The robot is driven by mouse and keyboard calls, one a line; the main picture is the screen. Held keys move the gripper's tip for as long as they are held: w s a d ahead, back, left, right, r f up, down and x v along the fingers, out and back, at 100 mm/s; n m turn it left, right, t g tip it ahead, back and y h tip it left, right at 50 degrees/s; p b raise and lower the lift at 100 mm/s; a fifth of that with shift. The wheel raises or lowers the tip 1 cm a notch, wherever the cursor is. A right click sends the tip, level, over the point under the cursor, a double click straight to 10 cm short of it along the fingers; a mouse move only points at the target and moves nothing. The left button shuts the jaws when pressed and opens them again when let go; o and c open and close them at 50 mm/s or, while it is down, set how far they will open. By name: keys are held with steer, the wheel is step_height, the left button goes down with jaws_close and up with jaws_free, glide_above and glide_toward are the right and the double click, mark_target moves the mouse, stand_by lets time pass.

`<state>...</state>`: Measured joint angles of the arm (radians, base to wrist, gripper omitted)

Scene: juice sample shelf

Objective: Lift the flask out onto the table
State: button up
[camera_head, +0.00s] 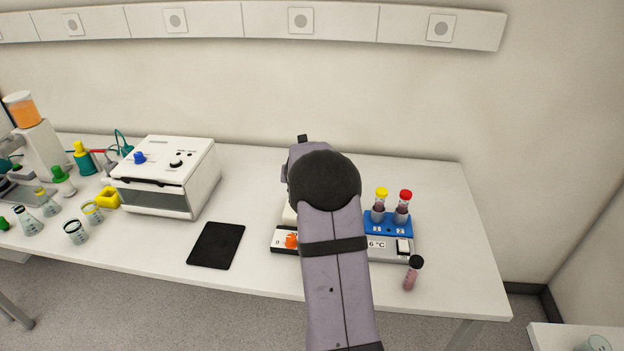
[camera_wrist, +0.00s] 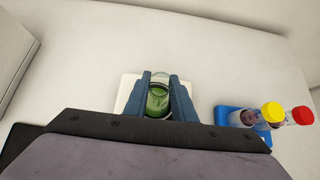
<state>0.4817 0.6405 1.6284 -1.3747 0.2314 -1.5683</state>
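The flask (camera_wrist: 158,100) is clear glass with green liquid in it. In the wrist view it stands between the two blue fingers of my gripper (camera_wrist: 160,84), with its rim showing at their tips. The fingers lie close along both sides of the glass; I cannot tell whether they press on it. A white square plate (camera_wrist: 127,91) shows behind the flask; whether the flask rests on it is not clear. In the head view my arm hides the flask and the fingers. The white table (camera_head: 268,178) runs beneath.
A blue rack (camera_head: 395,229) with a yellow-capped and a red-capped tube stands right of my arm, near a dark-capped pink vial (camera_head: 412,274). Left are a black pad (camera_head: 216,245), a white instrument (camera_head: 168,175) and several flasks. Bare table lies around the pad and at far right.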

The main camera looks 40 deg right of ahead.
jaws_close()
steer(key=shift+r+p, duration=0.8)
steer(key=shift+r, duration=0.05)
stand_by(0.6)
steer(key=shift+r+p, duration=0.8)
steer(key=shift+a, duration=0.15)
